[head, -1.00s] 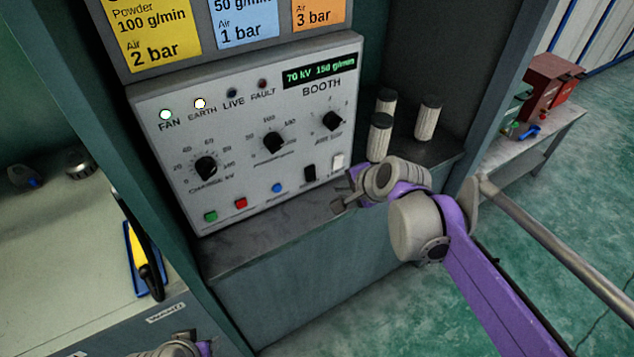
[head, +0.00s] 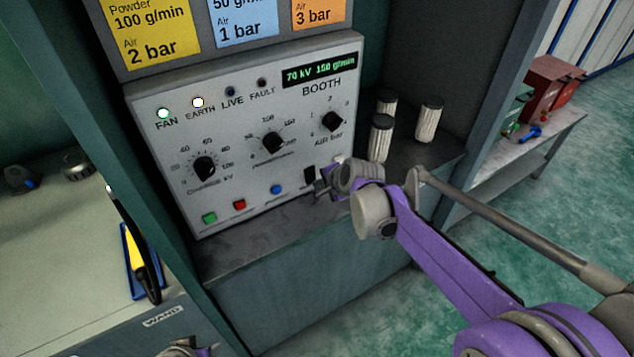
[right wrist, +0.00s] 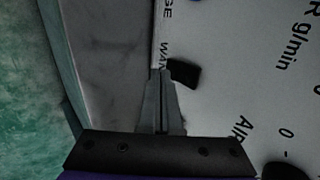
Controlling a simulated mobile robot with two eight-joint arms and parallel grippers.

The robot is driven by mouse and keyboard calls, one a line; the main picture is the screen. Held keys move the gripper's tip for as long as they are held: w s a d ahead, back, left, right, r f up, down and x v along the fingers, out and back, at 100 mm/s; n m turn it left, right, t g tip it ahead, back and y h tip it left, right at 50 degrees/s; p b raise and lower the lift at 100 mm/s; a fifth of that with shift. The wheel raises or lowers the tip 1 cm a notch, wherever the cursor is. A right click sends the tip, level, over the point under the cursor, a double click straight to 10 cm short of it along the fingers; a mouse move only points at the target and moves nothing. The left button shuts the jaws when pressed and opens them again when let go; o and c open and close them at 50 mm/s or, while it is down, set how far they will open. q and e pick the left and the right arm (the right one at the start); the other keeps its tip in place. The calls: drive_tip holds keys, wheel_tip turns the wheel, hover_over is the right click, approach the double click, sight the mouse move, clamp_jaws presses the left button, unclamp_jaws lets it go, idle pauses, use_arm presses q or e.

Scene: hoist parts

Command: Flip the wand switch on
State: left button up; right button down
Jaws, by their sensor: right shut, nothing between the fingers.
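The wand switch (head: 310,174) is a small black rocker low on the grey booth panel (head: 225,135). In the right wrist view the black switch (right wrist: 184,74) sits beside lettering of which "WAN" is readable. My right gripper (head: 321,188) is just in front of the panel, at the lower right of the switch. Its fingers (right wrist: 160,74) are shut and empty, with the tips right beside the switch's edge. I cannot tell whether they touch it. The white switch to its right is mostly hidden behind my gripper. Only a piece of my left arm shows at the bottom edge.
A ledge (head: 235,258) runs below the panel. Several pale ribbed cylinders (head: 428,120) stand on it at the right. The panel also has knobs, a green button (head: 209,218), a red button (head: 239,205) and a blue button (head: 276,189). FAN and EARTH lamps are lit.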

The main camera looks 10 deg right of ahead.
drive_tip(key=shift+w+a, duration=0.25)
drive_tip(key=shift+w, duration=0.35)
drive_tip(key=shift+w+f, duration=0.15)
drive_tip(key=shift+w, duration=0.05)
drive_tip(key=shift+r+p, duration=0.6)
drive_tip(key=shift+r, duration=0.25)
